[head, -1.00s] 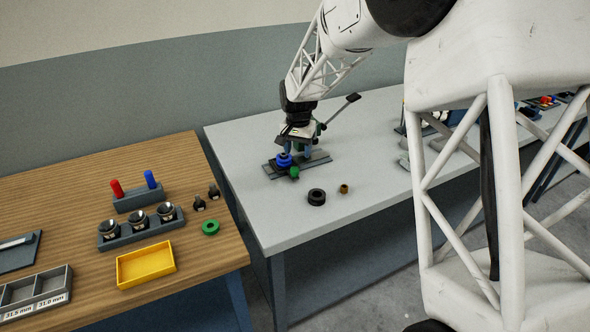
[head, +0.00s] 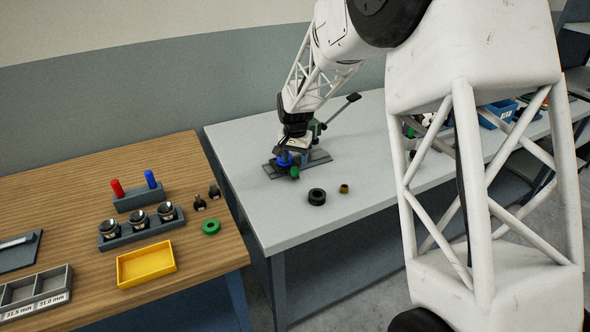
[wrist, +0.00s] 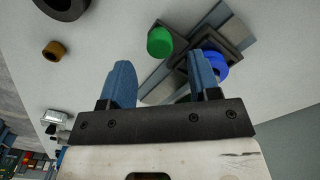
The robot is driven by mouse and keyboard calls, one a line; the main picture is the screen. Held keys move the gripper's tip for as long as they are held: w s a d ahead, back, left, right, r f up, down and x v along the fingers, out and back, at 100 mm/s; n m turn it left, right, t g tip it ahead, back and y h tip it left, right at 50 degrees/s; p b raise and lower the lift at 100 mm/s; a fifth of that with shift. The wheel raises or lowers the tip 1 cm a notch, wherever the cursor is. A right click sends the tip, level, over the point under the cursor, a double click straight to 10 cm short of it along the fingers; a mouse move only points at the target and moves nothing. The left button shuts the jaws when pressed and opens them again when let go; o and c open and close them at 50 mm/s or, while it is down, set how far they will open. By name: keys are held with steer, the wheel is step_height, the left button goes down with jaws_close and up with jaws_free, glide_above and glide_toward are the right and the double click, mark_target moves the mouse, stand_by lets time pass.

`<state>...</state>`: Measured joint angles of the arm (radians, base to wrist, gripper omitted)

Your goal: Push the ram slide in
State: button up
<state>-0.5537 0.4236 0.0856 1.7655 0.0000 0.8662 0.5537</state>
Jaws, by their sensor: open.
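A dark grey press fixture (head: 318,158) with a flat rail base stands on the light grey table, with a green part and a lever beside my wrist. A blue round part (head: 283,161) and a green knob (head: 294,172) sit at its front end. In the wrist view, the green knob (wrist: 160,42) shows just beyond the fingertips, and the blue part (wrist: 217,66) is partly behind the right-hand finger. My gripper (wrist: 160,64) is open with nothing between its fingers, low over the fixture. I cannot tell which part is the ram slide or whether a finger touches it.
A black ring (head: 317,197) and a small brass bushing (head: 344,188) lie in front of the fixture. The wooden table (head: 80,190) at left bears a yellow tray (head: 146,264), a holder with black cups (head: 139,230) and a green ring (head: 211,227). The grey table's front is mostly clear.

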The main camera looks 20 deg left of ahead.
mark_target(295, 168)
steer(key=shift+f, duration=2.3)
jaws_close()
